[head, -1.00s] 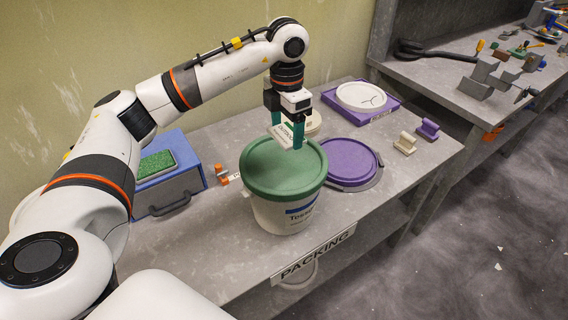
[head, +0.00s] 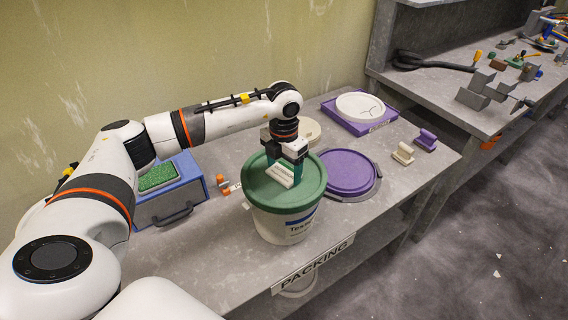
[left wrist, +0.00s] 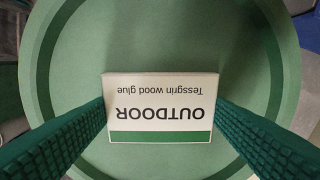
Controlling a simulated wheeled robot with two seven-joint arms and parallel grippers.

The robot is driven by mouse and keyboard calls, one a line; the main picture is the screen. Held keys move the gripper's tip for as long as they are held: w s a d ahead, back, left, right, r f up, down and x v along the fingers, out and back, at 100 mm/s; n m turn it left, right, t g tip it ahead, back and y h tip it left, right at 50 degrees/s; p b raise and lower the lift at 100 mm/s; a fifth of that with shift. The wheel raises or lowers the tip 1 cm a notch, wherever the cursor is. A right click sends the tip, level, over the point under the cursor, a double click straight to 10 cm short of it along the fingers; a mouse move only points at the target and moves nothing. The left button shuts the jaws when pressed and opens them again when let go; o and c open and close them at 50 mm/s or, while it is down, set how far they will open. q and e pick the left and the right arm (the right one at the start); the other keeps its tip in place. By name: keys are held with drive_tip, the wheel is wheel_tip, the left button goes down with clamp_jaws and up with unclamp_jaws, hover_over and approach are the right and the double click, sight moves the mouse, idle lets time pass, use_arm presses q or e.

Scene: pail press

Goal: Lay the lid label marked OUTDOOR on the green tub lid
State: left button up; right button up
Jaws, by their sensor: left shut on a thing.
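The green tub lid (head: 262,188) sits on a white tub (head: 283,226) near the front of the bench. My left gripper (head: 284,178) is low over the lid and shut on the OUTDOOR label (head: 282,176). In the left wrist view, the white label (left wrist: 160,100) with a green band lies between the two green fingers (left wrist: 160,128), over the green lid (left wrist: 160,42). Its text reads upside down there. The label is at or just above the lid surface; I cannot tell whether it touches. My right gripper is not in view.
A purple lid (head: 347,171) lies right of the tub, and a white lid (head: 360,104) on a purple tray (head: 385,118) lies behind it. A blue box (head: 178,199) with a green pad (head: 157,175) stands left. Two small stamps (head: 403,153) (head: 426,139) stand at right.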

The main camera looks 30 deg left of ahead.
sight(284, 172)
use_arm(q)
drive_tip(key=shift+f, duration=0.1)
drive_tip(key=o, duration=0.9)
drive_tip(key=shift+o, duration=0.2)
drive_tip(key=shift+r, duration=0.25)
wheel_tip(284, 172, up, 12)
drive_tip(key=b, duration=0.3)
drive_tip(key=shift+f, duration=0.15)
